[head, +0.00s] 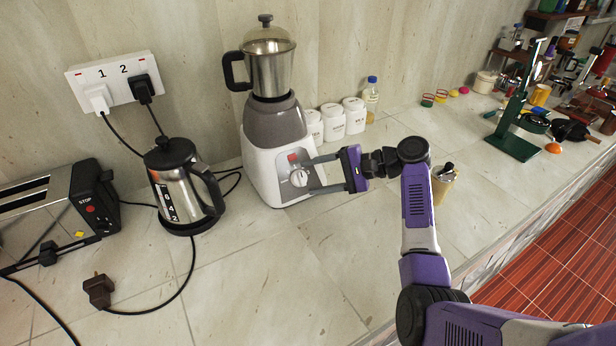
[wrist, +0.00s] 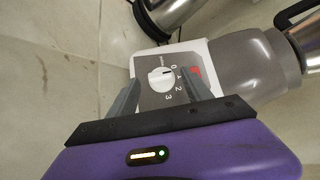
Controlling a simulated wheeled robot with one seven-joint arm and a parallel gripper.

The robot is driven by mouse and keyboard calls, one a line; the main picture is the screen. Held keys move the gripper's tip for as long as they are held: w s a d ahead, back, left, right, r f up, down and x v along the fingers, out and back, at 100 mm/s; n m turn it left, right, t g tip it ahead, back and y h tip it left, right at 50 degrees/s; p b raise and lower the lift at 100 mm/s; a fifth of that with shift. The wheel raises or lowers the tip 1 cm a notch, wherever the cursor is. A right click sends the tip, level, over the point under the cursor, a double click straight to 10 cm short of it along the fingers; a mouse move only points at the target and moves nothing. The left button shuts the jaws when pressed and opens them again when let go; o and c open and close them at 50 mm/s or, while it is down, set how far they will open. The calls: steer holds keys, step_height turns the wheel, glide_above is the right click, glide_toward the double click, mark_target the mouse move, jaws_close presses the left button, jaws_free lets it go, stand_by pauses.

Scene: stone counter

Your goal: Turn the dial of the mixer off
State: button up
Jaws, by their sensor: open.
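The mixer (head: 275,135) stands upright on the counter, with a white and grey base and a steel jar on top. Its white round dial (head: 299,177) is on the front panel, beside a red switch (head: 293,157). I cannot tell surely which mark the line points to. My gripper (head: 315,175) is open in front of the panel, its two fingers on either side of the dial. In the wrist view the fingers (wrist: 161,97) are apart from the dial.
A steel kettle (head: 180,185) stands left of the mixer, and a toaster (head: 60,210) is further left. White canisters (head: 333,122) and a bottle (head: 371,95) stand behind my gripper. A loose black plug (head: 99,290) lies in front. The counter in front of the mixer is clear.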

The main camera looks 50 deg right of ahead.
mark_target(300, 179)
steer(key=shift+x, duration=1.1)
steer(key=c, duration=1.2)
steer(key=shift+c, duration=0.2)
